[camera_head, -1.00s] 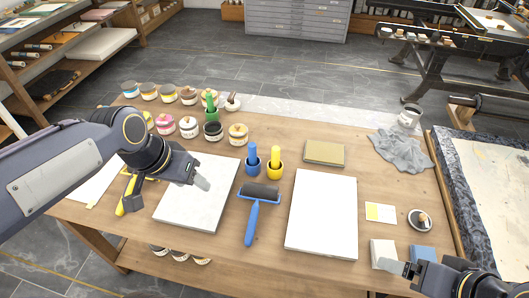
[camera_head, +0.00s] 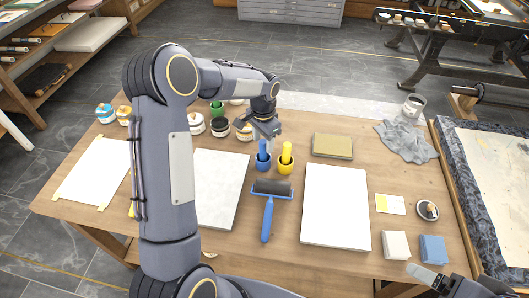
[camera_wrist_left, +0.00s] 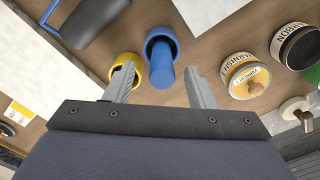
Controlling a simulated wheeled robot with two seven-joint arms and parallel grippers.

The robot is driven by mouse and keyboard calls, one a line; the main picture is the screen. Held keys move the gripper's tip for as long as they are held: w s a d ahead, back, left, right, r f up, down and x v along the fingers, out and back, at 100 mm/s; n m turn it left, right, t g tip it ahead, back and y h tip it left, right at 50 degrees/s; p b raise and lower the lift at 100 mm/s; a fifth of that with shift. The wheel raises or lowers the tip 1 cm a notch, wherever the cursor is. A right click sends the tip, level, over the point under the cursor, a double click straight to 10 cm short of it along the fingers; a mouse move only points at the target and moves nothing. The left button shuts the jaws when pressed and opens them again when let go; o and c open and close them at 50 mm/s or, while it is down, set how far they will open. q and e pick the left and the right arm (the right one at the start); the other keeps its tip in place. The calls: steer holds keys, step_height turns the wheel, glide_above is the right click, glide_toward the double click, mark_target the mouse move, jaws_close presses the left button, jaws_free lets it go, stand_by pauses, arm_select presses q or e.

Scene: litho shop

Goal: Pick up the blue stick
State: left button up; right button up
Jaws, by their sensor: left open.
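The blue stick (camera_head: 263,149) stands upright in a blue cup (camera_head: 262,164) on the wooden table. In the left wrist view the blue stick (camera_wrist_left: 162,68) shows between the two fingers, with the blue cup (camera_wrist_left: 152,36) around its base. My left gripper (camera_head: 270,130) is open, reaching over from the back side of the cup, close above the stick. Its fingers (camera_wrist_left: 161,72) stand apart with a gap on either side of the stick. My right gripper (camera_head: 428,277) is partly visible at the lower right edge, away from the stick; its opening is unclear.
A yellow cup (camera_head: 285,168) with a yellow stick (camera_head: 287,150) stands right beside the blue cup. Ink jars, including a varnish jar (camera_wrist_left: 245,75), stand close by. A brayer (camera_head: 272,188) and white slabs (camera_head: 336,205) lie in front. A tan block (camera_head: 333,146) lies right.

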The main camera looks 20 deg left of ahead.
mark_target(263, 148)
arm_select(q)
step_height(263, 148, down, 4)
steer(key=shift+w+f+p, duration=0.1)
steer(key=shift+f+p, duration=0.05)
steer(key=shift+p, duration=0.25)
steer(key=shift+c, duration=0.3)
steer(key=c, duration=1)
